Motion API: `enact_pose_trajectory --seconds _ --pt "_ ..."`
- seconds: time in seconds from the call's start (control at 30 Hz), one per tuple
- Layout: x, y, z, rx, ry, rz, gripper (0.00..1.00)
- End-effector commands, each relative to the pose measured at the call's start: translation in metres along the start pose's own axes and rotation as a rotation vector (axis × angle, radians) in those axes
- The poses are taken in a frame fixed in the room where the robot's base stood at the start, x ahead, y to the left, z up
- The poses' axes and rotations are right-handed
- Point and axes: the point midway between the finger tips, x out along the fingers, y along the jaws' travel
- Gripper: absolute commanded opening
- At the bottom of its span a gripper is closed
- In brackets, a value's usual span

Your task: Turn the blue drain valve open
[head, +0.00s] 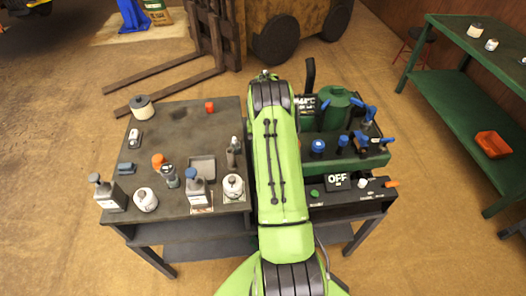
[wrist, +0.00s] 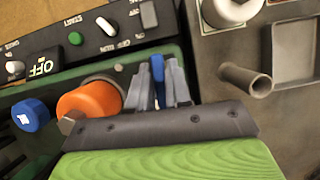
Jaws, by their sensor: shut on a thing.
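In the wrist view my gripper (wrist: 158,88) reaches down with its two grey fingers closed on either side of a narrow blue handle, the blue drain valve (wrist: 158,68). Only the upper part of the handle shows between the fingers; its base and the valve body are hidden. How far the handle is turned cannot be told. In the head view my green arm covers the gripper and this handle.
An orange cap (wrist: 90,102) and a blue knob (wrist: 30,115) sit left of the fingers. The panel with the OFF sign (head: 337,181) is close by. A green machine (head: 345,160) with several blue handles stands right of my arm. Bottles crowd the dark table (head: 165,120).

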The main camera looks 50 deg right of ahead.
Motion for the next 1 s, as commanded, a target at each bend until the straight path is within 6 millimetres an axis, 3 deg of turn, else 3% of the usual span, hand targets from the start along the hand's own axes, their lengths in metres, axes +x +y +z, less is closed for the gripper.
enact_pose_trajectory --seconds 0.7,0.73,0.83,1.0 --pt "-0.0010 -0.0002 -0.0005 -0.068 0.004 0.028 0.00" --pt "-0.0010 -0.0002 -0.0005 -0.068 0.004 0.028 0.22" --pt "-0.0009 -0.0002 -0.0004 -0.068 0.003 0.028 0.37" --pt "-0.0004 -0.0001 -0.0002 -0.067 0.002 0.027 0.39"
